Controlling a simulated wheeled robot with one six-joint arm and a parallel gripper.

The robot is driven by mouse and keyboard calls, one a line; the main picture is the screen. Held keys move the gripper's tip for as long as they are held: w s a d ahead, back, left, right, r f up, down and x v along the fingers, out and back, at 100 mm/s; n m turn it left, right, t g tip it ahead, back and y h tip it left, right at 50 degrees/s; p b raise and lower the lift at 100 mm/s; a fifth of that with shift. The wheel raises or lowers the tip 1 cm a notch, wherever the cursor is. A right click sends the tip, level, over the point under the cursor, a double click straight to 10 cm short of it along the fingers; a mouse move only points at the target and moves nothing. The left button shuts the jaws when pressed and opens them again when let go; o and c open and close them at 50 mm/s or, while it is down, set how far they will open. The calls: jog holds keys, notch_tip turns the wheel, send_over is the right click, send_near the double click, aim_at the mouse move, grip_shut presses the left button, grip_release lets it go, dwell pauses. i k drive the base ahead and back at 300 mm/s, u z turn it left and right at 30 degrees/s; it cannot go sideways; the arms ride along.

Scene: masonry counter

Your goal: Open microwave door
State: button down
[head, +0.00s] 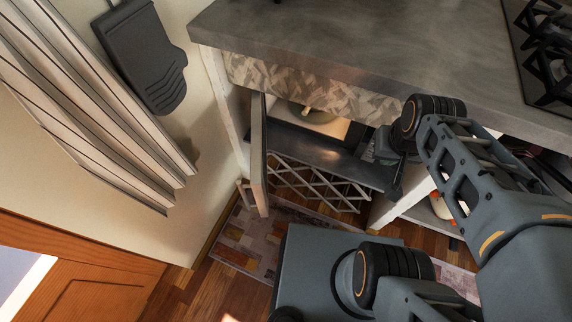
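The microwave (353,137) sits on a dark shelf under the counter in the head view. Its door (258,155) stands swung out on the left side, seen nearly edge-on. The lit, pale interior shows, with a round plate-like shape inside, partly covered by the counter front. My gripper (388,172) is to the right of the microwave opening, in front of the shelf and well apart from the door. Its fingers are small, dark and partly overlapped by my wrist, so whether they are open or shut is unclear.
The stone counter (330,45) overhangs the microwave, with a gas hob (545,50) at right. A lattice rack (315,185) is below the shelf. A wall with a dark oven mitt (143,55) is left of the door. A patterned rug (245,238) lies on the wooden floor.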

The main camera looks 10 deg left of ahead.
aim_at(259, 166)
jog(key=u, duration=0.05)
jog(key=k, duration=1)
jog(key=u, duration=1.05)
jog(key=i, duration=0.5)
